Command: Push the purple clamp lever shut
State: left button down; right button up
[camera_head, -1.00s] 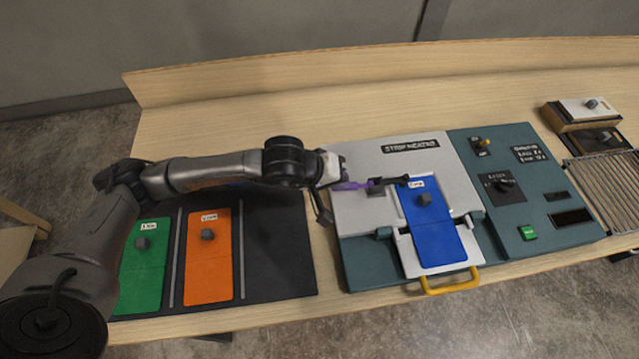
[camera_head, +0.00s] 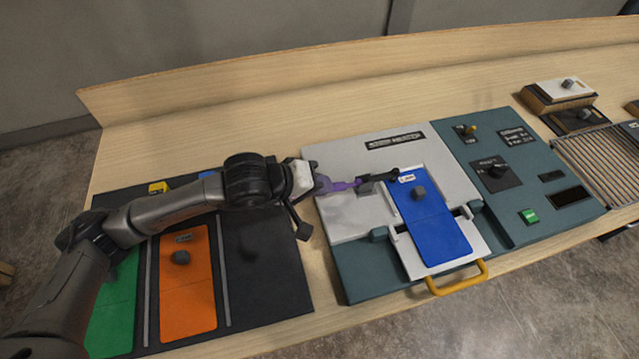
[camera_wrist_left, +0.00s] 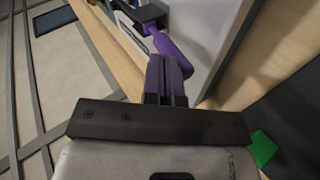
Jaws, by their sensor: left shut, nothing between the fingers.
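The purple clamp lever (camera_head: 343,186) lies low along the left part of the grey console panel (camera_head: 340,150). It runs from a dark bracket (camera_head: 369,185), and a black clamp arm (camera_head: 385,175) reaches right to the top edge of the blue card (camera_head: 433,225). My left gripper (camera_head: 318,184) is shut and empty at the lever's left end. In the left wrist view the purple lever (camera_wrist_left: 171,47) passes just beyond the shut fingertips (camera_wrist_left: 167,70); I cannot tell if they touch. My right gripper is out of view.
An orange card (camera_head: 188,285) and a green card (camera_head: 112,310) lie on a black mat (camera_head: 265,285) at left. A yellow handle (camera_head: 458,284) sticks out at the console's front. A teal control panel (camera_head: 520,185) with a knob and green button is at right. The wood table behind is clear.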

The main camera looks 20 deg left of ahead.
pick_arm(q)
jog(key=s+a+r+p, duration=0.1)
jog(key=s+a+r, duration=0.3)
jog(key=r, duration=0.5)
jog(key=shift+s+r, duration=0.35)
jog(key=shift+s, duration=0.9)
